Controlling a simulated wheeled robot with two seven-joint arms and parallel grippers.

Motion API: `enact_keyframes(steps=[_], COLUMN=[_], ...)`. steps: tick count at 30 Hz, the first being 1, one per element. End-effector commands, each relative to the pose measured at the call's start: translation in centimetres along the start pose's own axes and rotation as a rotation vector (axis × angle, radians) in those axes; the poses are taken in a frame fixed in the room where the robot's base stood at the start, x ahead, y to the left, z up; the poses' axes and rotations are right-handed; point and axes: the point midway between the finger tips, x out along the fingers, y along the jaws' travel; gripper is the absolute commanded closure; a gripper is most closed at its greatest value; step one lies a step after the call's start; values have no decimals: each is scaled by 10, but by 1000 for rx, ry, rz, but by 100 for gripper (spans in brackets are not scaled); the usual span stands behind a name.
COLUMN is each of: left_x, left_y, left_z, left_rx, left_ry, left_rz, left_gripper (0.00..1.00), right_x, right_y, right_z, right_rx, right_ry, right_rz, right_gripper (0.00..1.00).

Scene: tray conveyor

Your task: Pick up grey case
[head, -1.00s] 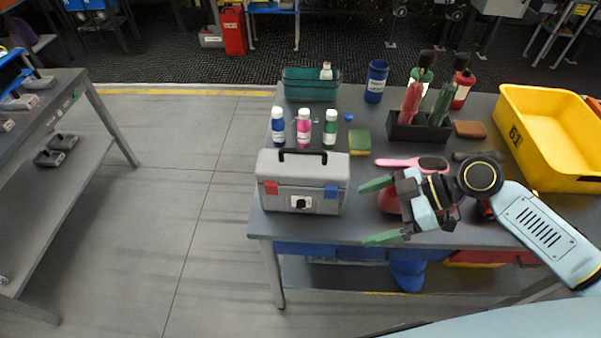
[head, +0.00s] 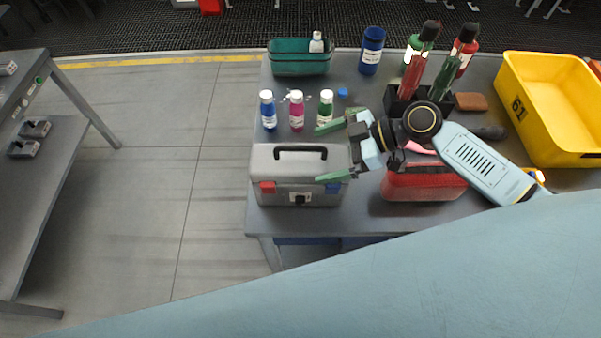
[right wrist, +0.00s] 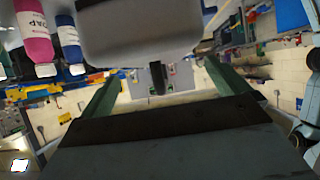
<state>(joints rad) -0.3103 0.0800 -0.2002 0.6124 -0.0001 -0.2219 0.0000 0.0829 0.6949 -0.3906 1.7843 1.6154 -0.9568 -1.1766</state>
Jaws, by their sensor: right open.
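The grey case (head: 283,172) stands upright at the front left of the table, with a black handle on top and red and blue latches on its front. It also shows in the right wrist view (right wrist: 150,28), large and ahead of the fingers. My right gripper (head: 332,152) is open, with its green fingertips pointing left at the case's right end. The front fingertip overlaps the case's right edge in the head view; I cannot tell whether it touches. Nothing is held between the fingers. My left gripper is not in view.
Blue, pink and green bottles (head: 297,112) stand behind the case. A red case (head: 424,183) sits under my right arm. Floor left of the table is clear.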

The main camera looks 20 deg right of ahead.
Motion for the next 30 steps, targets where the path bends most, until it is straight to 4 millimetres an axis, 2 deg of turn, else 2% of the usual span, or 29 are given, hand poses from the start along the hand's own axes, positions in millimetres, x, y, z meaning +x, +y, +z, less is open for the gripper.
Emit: enact_keyframes(steps=[3,6,12,19,30], left_x=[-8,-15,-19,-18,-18], left_y=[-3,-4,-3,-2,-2], left_z=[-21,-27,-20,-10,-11], left_rx=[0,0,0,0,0], left_ry=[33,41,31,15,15], left_rz=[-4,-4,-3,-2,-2], left_gripper=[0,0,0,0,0], right_x=[14,29,49,51,50], right_y=[1,2,2,1,1], right_z=[-1,0,3,4,4], right_rx=[2,3,1,0,0], right_ry=[2,2,0,-1,0], right_rz=[-2,-1,-1,-1,-1], right_gripper=[0,0,0,0,48])
